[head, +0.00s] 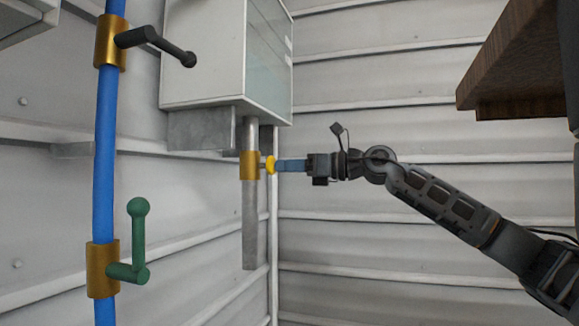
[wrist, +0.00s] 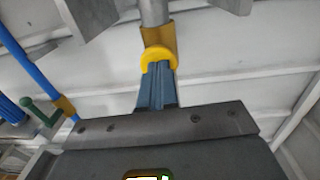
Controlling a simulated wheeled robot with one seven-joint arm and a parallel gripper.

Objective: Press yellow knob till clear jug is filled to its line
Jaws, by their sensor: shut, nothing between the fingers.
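The yellow knob (head: 270,165) sits on the right side of a brass valve (head: 249,165) on a grey vertical pipe (head: 249,225) below a white hopper box (head: 203,55). My gripper (head: 280,165) is shut and empty, its blue fingertips at the knob, seemingly touching it. In the wrist view the closed fingers (wrist: 158,80) point at the yellow knob (wrist: 158,57), with the brass valve behind it. Whether the knob is pushed in cannot be told. The clear jug and its line are not visible in either view.
A blue pipe (head: 104,150) at left carries a black lever (head: 160,42) and a green lever (head: 138,235) on brass fittings. A brown wooden shelf or table edge (head: 515,60) juts in at upper right, above my arm. Ribbed white walls stand behind.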

